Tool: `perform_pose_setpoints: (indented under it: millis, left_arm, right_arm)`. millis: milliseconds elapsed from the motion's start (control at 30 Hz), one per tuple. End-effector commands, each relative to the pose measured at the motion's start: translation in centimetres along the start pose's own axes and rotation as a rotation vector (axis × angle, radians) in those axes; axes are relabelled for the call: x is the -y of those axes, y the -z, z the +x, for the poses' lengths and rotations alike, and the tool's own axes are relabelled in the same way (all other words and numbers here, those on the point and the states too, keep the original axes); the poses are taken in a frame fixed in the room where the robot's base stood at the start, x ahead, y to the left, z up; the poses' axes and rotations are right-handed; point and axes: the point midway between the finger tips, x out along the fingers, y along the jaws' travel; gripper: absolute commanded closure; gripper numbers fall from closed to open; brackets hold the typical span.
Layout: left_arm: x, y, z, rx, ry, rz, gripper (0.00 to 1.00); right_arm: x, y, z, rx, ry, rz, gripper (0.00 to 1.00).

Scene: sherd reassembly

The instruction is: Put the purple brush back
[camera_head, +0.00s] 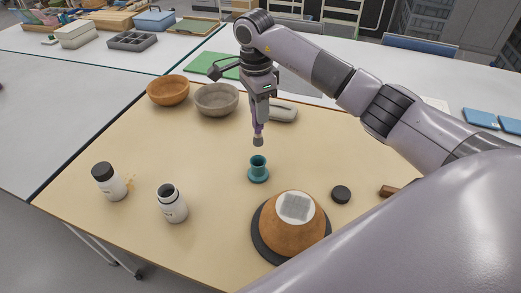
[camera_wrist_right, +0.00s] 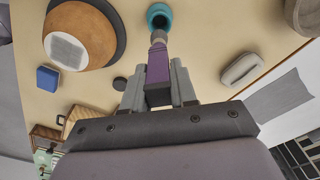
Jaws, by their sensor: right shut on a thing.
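My right gripper (camera_head: 259,122) is shut on the purple brush (camera_head: 258,133), which hangs with its pale grey bristle end down. The right wrist view shows the purple handle (camera_wrist_right: 158,66) between the fingers of the gripper (camera_wrist_right: 157,84). A teal holder (camera_head: 258,171) with a round open cup and a wide base stands on the table below the brush. The brush end is above the cup, apart from it in the head view. In the right wrist view the bristle end overlaps the edge of the holder (camera_wrist_right: 158,14). My left gripper is out of view.
An orange-brown vessel (camera_head: 283,234) on a dark disc stands at the front. Two white bottles (camera_head: 109,184) (camera_head: 172,205) stand left, one open; a black cap (camera_head: 341,194) lies right. Two bowls (camera_head: 168,91) (camera_head: 216,99) and a grey case (camera_head: 285,111) are behind.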

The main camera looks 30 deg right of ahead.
Motion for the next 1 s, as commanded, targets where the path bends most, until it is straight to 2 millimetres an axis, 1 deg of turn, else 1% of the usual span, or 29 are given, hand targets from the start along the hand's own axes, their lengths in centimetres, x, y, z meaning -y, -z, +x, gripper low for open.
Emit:
perform_pose_setpoints:
  millis: [33,100,200,267,300,567,833,900,1000]
  left_arm:
    - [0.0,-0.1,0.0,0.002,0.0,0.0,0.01]
    - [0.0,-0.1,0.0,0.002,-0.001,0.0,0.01]
    - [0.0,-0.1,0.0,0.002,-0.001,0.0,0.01]
    - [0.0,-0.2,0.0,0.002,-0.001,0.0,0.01]
    - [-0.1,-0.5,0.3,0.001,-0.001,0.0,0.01]
    - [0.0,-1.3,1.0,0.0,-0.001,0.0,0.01]
    - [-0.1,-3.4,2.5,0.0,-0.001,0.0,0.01]
    - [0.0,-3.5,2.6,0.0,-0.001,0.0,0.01]
    - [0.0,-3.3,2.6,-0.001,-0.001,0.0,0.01]
  right_arm:
    - [-0.1,-0.3,1.6,0.001,-0.005,-0.002,1.0]
    - [-0.1,-0.6,3.5,0.001,-0.005,-0.006,1.0]
    - [-0.2,-1.0,5.9,0.002,-0.004,-0.01,1.0]
    - [-0.3,-1.2,7.0,0.002,-0.001,-0.011,1.0]
    - [-0.3,-1.3,7.7,0.002,0.0,-0.013,1.0]
    - [-0.2,-1.5,9.0,0.001,0.002,-0.016,1.0]
    - [-0.1,-2.0,12.5,0.002,0.001,-0.021,1.0]
    - [-0.1,-2.1,12.8,0.003,0.002,-0.022,1.0]
    - [-0.1,-2.0,12.6,0.002,0.003,-0.022,1.0]
